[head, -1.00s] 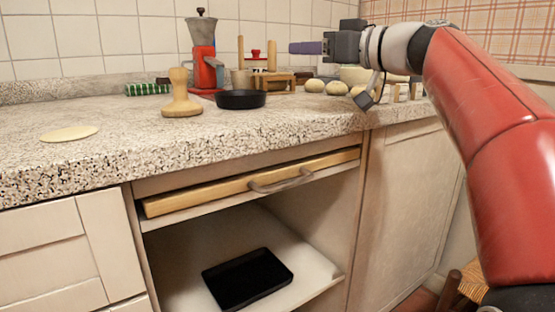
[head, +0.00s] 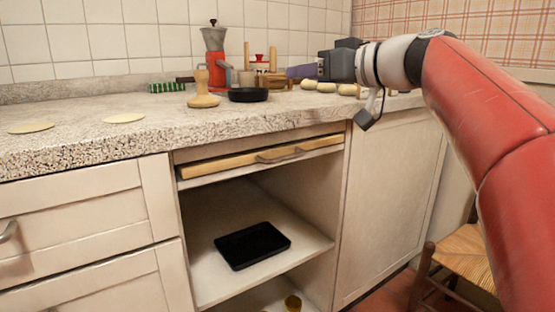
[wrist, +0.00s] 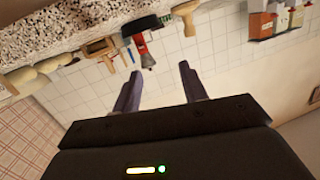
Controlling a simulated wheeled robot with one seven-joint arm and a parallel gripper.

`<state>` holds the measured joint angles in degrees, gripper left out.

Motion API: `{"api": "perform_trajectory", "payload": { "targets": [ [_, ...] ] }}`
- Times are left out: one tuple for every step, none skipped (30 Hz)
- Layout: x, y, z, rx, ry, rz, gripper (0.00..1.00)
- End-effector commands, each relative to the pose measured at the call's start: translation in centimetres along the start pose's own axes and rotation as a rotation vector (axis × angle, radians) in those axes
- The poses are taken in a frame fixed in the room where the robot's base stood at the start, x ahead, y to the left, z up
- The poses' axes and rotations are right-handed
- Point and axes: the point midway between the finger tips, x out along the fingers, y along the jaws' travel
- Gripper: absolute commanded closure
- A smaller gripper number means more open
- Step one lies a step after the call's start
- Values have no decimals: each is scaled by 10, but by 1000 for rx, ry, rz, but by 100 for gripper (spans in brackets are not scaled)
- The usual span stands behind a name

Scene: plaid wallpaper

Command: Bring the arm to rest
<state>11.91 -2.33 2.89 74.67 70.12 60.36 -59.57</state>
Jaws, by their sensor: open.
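My gripper (head: 303,71) is above the back right part of the counter, pointing left in the head view. In the wrist view its two purple fingers (wrist: 161,88) stand apart with nothing between them, so it is open and empty. My red arm reaches in from the right edge of the head view and is clear of the counter. In the wrist view the tiled wall lies beyond the fingers, and the picture is turned upside down.
The counter (head: 150,137) bears a wooden stamp (head: 204,99), a black pan (head: 248,95), a red coffee maker (head: 216,67), dough balls (head: 327,87) and flat dough rounds (head: 124,118). Below, a black tray (head: 252,246) lies on an open shelf. A woven chair (head: 462,265) stands lower right.

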Motion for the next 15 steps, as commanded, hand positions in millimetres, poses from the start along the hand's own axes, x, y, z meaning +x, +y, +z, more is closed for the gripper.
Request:
{"api": "perform_trajectory", "payload": {
  "targets": [
    [-2, -4, 5, 18, -27, 11, 57],
    [-3, -5, 10, 30, -46, 19, 57],
    [-5, -8, 17, 47, -72, 32, 57],
    [-7, -10, 23, 62, -93, 42, 57],
    [-8, -12, 29, 77, -115, 53, 57],
    [-11, -15, 39, 98, -147, 69, 57],
    [-14, -18, 46, 114, -172, 83, 57],
    [-17, -20, 55, 132, -199, 97, 57],
    [-22, -24, 66, 154, -236, 119, 57],
    [-26, -27, 76, 172, -266, 137, 57],
    [-30, -30, 86, 191, -297, 156, 57],
    [-38, -36, 101, 217, -342, 185, 57],
    [-45, -40, 114, 237, -378, 211, 57],
    [-53, -44, 128, 260, -416, 240, 57],
    [-66, -51, 149, 289, -472, 283, 57]
  ]
}}
